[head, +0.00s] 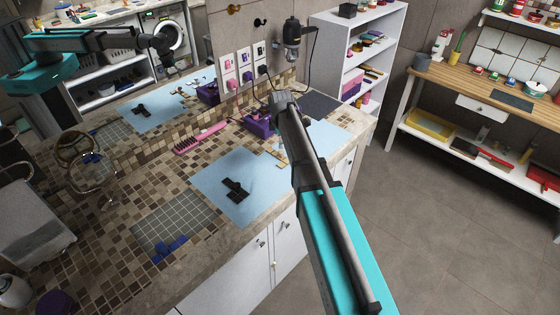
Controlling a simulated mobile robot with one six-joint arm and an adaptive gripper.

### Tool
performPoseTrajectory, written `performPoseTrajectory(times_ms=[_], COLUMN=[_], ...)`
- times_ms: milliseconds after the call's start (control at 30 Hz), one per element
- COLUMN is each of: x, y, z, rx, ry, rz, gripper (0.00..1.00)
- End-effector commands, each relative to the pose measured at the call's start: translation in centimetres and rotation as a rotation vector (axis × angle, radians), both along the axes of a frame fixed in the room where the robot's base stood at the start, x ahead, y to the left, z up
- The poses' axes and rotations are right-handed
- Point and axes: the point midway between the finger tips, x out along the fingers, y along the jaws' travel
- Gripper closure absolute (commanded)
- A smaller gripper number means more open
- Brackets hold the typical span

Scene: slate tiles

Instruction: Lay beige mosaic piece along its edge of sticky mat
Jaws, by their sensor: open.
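A light blue mat (222,192) lies on the mosaic-tiled counter, with a dark cross-shaped piece (235,187) on it. A grey gridded mat (168,222) lies to its left, with blue pieces (170,248) by its front edge. I cannot tell which of these is the sticky mat. A small beige shape (282,155) shows just left of my arm, partly hidden by it; I cannot tell whether it is the mosaic piece. My arm reaches over the counter's right part, and my gripper cannot be made out in direct view.
A dark mat (318,104) lies at the counter's far right end. A mirror along the back reflects the counter and my arm.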

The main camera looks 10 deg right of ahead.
Motion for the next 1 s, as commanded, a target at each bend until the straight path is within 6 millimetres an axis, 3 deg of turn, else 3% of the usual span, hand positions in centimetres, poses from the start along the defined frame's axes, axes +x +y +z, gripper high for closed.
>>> performPoseTrajectory(times_ms=[300,1000], x=[0.4,0.5], y=[-0.1,-0.2], z=[-2.5,-3.3], rx=[0.000,0.000], ry=[0.000,0.000], rz=[-0.001,-0.001], gripper=[0.27,0.27])
